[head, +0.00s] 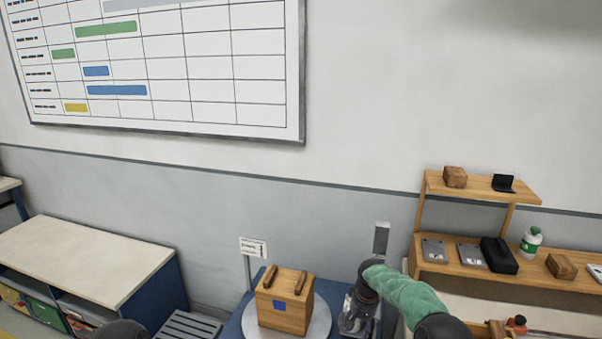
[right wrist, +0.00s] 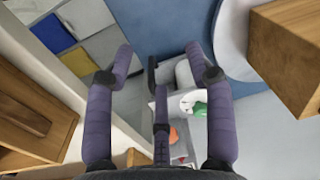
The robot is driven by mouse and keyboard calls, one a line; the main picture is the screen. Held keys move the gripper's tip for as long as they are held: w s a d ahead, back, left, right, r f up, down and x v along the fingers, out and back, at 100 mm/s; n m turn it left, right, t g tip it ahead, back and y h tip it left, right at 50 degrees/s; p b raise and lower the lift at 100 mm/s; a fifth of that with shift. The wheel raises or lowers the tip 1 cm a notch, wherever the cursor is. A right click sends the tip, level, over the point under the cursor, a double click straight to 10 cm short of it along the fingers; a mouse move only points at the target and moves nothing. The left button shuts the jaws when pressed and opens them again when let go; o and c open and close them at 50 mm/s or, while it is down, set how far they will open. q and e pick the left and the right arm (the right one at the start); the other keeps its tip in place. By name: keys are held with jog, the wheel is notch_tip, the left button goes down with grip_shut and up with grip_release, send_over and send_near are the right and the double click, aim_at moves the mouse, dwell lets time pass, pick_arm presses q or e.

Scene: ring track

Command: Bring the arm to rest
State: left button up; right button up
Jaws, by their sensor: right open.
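My right arm, in a green sleeve, comes in from the lower right of the head view. Its gripper (head: 353,318) points down just right of a wooden box (head: 285,312) and appears apart from it. In the right wrist view the gripper's purple fingers (right wrist: 160,62) are spread, with nothing held between them. The box has two dark handle bars on top and a blue square on its front. It sits upright on a round white plate (head: 320,328); its side also shows at the right of the wrist view (right wrist: 290,55). My left gripper is not in view.
The plate is on a blue table (head: 232,326) with a small sign (head: 253,247) behind it. A wooden shelf (head: 450,268) with boxes, a bottle (head: 531,242) and devices stands at right. A low cabinet (head: 85,255) stands at left, a slatted grey surface (head: 188,326) between.

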jog(key=s+a+f+y, duration=0.1)
jog(key=s+a+f, duration=0.2)
jog(key=s+f, duration=0.5)
jog(key=s+a+f+y, duration=0.2)
jog(key=s+a+f, duration=0.1)
jog(key=s+f, duration=0.5)
jog(key=s+a+f, duration=0.1)
jog(key=s, duration=1.1)
jog(key=s+a+m, duration=0.1)
jog(key=s, duration=1.1)
jog(key=shift+a+f, duration=0.35)
jog(key=shift+f, duration=0.05)
